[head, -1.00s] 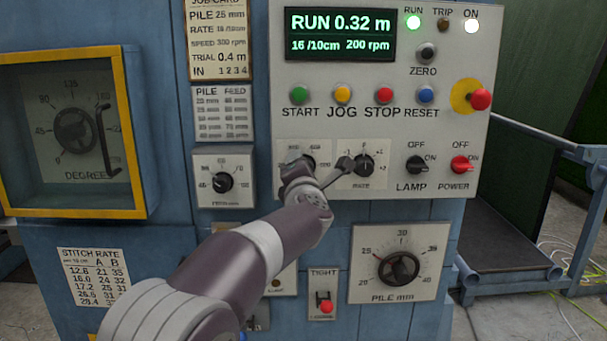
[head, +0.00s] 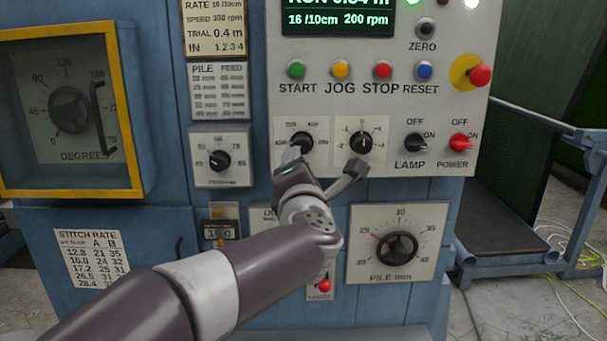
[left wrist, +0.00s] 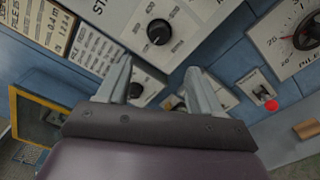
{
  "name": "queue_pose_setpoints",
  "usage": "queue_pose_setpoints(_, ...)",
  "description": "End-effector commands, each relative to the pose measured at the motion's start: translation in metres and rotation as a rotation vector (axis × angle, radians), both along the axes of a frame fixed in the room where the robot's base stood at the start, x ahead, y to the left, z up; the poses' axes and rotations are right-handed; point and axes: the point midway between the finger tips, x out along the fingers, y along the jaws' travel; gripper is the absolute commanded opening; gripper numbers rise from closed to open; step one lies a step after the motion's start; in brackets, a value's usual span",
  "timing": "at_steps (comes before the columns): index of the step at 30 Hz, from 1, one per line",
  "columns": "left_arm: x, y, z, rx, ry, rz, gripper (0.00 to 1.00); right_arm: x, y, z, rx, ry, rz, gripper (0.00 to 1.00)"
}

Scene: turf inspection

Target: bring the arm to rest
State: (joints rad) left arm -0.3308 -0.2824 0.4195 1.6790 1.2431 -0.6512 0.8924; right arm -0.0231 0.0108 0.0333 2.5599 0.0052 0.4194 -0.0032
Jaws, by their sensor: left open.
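My left arm comes in from the lower left in the head view, in front of the blue machine's control panel (head: 440,110). My left gripper (head: 291,153) is just below the speed knob (head: 301,142), partly hidden behind its own hand. In the left wrist view the gripper (left wrist: 158,75) has its two fingers spread apart with nothing between the tips; a black knob on a white plate (left wrist: 158,32) lies beyond them. The rate knob (head: 361,141) is to the right of the hand. My right gripper is in no view.
A yellow-framed window box (head: 130,110) stands out at the left. A red emergency button (head: 480,75) sticks out at the right. The pile dial (head: 398,248) and a red-tipped toggle (head: 324,286) are close to the forearm. A blue-railed stand (head: 520,230) is at far right.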

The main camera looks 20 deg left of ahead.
Motion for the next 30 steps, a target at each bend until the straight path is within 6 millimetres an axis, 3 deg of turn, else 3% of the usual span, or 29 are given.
queue_pose_setpoints(2, 0.001, -0.003, -0.001, 0.039, 0.017, -0.015, 0.66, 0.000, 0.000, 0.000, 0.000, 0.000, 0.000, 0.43)
queue_pose_setpoints(5, 0.004, -0.041, -0.028, 0.350, 0.131, -0.218, 0.66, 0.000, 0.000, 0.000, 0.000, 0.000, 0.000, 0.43)
queue_pose_setpoints(7, -0.005, -0.070, -0.080, 0.679, 0.268, -0.433, 0.66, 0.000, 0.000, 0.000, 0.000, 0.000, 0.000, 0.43)
queue_pose_setpoints(9, -0.026, -0.081, -0.147, 0.992, 0.424, -0.659, 0.66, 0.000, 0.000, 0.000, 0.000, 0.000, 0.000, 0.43)
queue_pose_setpoints(13, -0.083, -0.067, -0.248, 1.374, 0.662, -1.029, 0.66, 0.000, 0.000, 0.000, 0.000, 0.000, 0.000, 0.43)
queue_pose_setpoints(15, -0.115, -0.051, -0.287, 1.495, 0.764, -1.199, 0.66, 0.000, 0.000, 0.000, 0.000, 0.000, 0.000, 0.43)
queue_pose_setpoints(18, -0.160, -0.027, -0.327, 1.600, 0.889, -1.415, 0.66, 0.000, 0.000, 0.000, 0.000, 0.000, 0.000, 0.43)
queue_pose_setpoints(22, -0.214, 0.007, -0.362, 1.635, 1.034, -1.636, 0.66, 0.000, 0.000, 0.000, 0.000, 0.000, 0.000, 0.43)
queue_pose_setpoints(24, -0.234, 0.030, -0.377, 1.567, 1.127, -1.676, 0.66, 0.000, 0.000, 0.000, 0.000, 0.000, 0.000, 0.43)
queue_pose_setpoints(26, -0.230, 0.031, -0.336, 1.566, 1.124, -1.660, 0.66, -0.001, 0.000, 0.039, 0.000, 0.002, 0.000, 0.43)
queue_pose_setpoints(30, -0.230, 0.030, -0.288, 1.567, 1.122, -1.659, 0.66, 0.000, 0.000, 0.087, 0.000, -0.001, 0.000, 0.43)
